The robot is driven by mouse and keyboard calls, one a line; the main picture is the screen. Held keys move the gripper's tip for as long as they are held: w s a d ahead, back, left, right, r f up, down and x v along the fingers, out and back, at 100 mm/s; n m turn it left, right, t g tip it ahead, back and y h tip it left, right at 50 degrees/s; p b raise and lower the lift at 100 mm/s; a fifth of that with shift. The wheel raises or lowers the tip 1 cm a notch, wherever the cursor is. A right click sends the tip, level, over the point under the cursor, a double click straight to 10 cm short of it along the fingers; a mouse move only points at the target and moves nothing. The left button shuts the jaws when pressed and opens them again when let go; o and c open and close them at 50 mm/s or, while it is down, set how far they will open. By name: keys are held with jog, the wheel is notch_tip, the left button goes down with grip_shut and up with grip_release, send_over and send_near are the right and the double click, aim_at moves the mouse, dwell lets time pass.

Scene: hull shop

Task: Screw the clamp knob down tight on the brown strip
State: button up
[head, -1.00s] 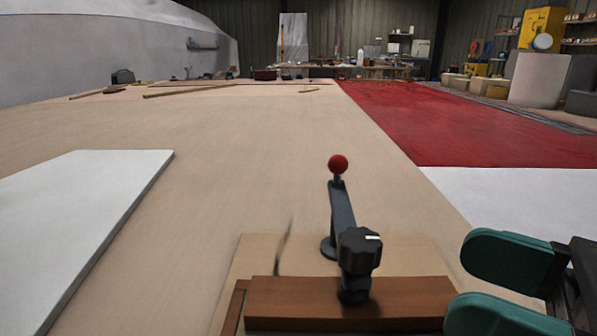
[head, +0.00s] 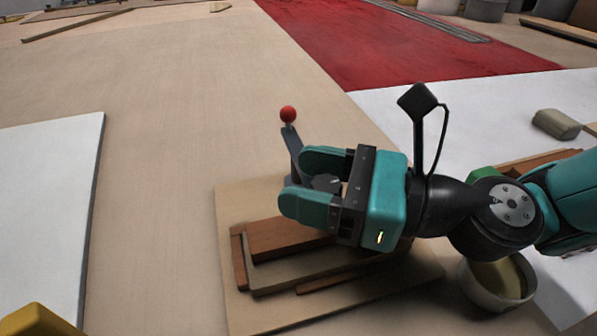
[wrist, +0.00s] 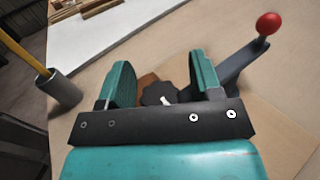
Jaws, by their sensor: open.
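The brown strip (head: 285,238) lies on a pale wooden board (head: 227,205). The clamp's dark arm (head: 293,146) rises behind it and ends in a red ball (head: 288,114); the ball also shows in the wrist view (wrist: 268,23). The black clamp knob (head: 325,182) is mostly hidden by my gripper in the head view. In the wrist view the knob (wrist: 160,94), with a white mark on top, lies between the fingers. My gripper (head: 293,180) is open, one finger on each side of the knob. I cannot tell whether either finger touches it.
A tan strip (head: 310,269) lies in front of the brown one. A white panel (head: 50,195) lies to the left, and a yellow object (head: 38,320) shows at the lower left corner. A round pot (head: 498,285) stands below my arm. Bare tabletop (head: 190,90) stretches behind the clamp.

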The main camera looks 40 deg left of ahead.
jog(key=c, duration=0.9)
jog(key=shift+c, duration=0.2)
jog(key=shift+r+t+p, duration=0.15)
jog(key=shift+t+p, duration=0.15)
jog(key=shift+p, duration=0.05)
